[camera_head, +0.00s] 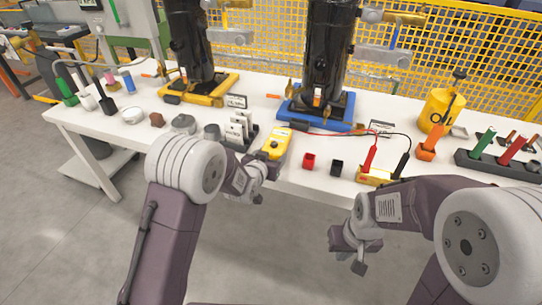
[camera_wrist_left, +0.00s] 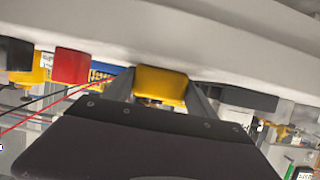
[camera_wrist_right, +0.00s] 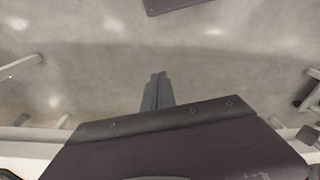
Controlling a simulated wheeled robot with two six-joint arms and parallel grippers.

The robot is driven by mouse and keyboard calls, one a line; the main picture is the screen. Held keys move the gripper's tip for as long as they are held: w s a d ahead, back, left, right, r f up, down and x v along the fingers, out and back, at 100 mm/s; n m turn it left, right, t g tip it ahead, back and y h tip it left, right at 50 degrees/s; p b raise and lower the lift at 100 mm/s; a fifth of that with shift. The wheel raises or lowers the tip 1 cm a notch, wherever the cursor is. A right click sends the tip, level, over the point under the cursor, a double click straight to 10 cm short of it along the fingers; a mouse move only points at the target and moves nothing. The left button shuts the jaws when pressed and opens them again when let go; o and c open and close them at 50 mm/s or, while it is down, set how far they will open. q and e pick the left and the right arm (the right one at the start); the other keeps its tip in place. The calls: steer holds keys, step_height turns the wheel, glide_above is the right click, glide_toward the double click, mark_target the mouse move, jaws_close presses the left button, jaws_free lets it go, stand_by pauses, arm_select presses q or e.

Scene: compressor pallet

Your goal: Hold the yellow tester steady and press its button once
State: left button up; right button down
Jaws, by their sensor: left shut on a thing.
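The yellow tester (camera_head: 277,142) is at the front edge of the white table in the head view, tilted a little. My left gripper (camera_head: 267,158) is at its near end. In the left wrist view the tester (camera_wrist_left: 162,84) sits between the two fingers of my left gripper (camera_wrist_left: 163,92), which is shut on it. The tester's button cannot be made out clearly. My right gripper (camera_head: 359,262) hangs in front of the table, below its edge and apart from the tester. In the right wrist view the fingers of my right gripper (camera_wrist_right: 158,90) are together, with nothing between them.
A red block (camera_head: 309,161) and a black block (camera_head: 337,168) stand right of the tester. A yellow meter (camera_head: 374,178) with red and black probes lies further right. A black compressor on a blue base (camera_head: 331,121) stands behind.

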stand_by(0.5)
steer(key=w+a+r+t+y, duration=0.1)
steer(key=w+a+r, duration=0.1)
steer(key=w, duration=0.5)
steer(key=w+a+r+t+y, duration=0.1)
steer(key=w+a+r, duration=0.2)
steer(key=w, duration=0.4)
steer(key=w+a+r, duration=0.3)
steer(key=w+r, duration=0.1)
steer(key=w, duration=0.4)
steer(key=shift+r+m+t+y, duration=0.3)
steer(key=shift+t+y, duration=0.1)
steer(key=w+a+r+t+y, duration=0.1)
steer(key=w+a+r, duration=0.3)
steer(key=w, duration=0.2)
step_height(320, 180, up, 8)
steer(key=f+n+t+y, duration=0.1)
steer(key=y, duration=0.2)
glide_above(276, 145)
steer(key=shift+w+r, duration=0.15)
steer(key=shift+r, duration=0.1)
steer(key=shift+f, duration=4.4)
